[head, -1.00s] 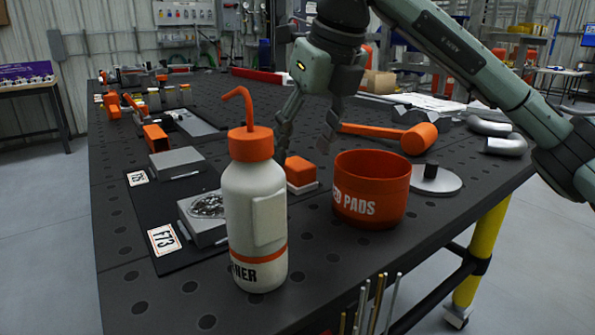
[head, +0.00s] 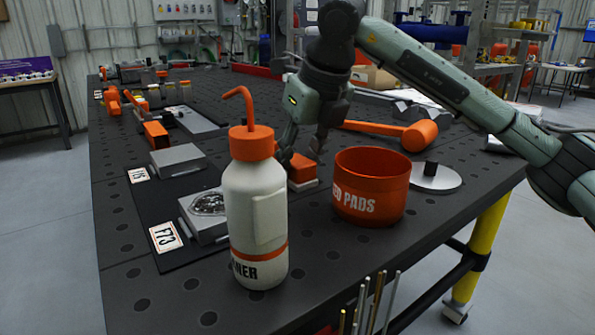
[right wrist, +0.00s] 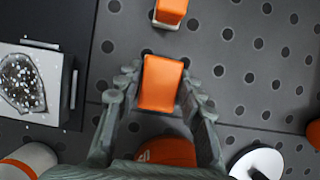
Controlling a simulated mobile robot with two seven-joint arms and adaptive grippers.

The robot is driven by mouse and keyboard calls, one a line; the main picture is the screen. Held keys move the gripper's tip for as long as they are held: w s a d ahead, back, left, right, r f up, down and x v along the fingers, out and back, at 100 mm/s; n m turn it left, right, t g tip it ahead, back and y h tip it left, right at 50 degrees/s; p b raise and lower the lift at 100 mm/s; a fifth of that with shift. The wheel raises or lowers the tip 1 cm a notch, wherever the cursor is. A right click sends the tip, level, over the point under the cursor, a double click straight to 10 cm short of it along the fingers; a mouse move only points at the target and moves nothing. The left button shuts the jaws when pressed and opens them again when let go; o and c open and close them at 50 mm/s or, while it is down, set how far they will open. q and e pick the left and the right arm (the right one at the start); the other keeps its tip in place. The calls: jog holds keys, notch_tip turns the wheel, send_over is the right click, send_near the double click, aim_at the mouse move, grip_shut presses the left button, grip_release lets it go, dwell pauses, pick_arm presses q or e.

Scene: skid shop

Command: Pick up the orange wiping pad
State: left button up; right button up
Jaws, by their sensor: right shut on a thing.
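The orange wiping pad (head: 302,172) is a small orange block with a pale underside. It is at the middle of the dark bench, behind the orange tub (head: 371,187). My right gripper (head: 302,158) comes from above with a finger on either side of the pad and is shut on it. In the right wrist view the pad (right wrist: 160,83) sits between the fingertips. The pad appears at bench level; I cannot tell whether it touches the bench. A second orange block with a pale edge (right wrist: 170,12) lies farther off in that view. My left gripper is not in view.
A white bottle with an orange cap (head: 255,210) stands in front, left of the tub. A round grey lid (head: 436,178) and an orange mallet (head: 420,136) lie to the right. A metal block (head: 207,212) is on the dark mat at left.

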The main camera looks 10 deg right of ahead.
aim_at(297, 159)
jog(key=shift+c, duration=1)
jog(key=shift+r, duration=0.65)
notch_tip(297, 159, up, 3)
jog(key=shift+f, duration=0.2)
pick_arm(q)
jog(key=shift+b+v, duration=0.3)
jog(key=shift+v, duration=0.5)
pick_arm(e)
jog(key=s+a+r, duration=0.4)
jog(key=a+r, duration=0.3)
jog(key=a, duration=0.4)
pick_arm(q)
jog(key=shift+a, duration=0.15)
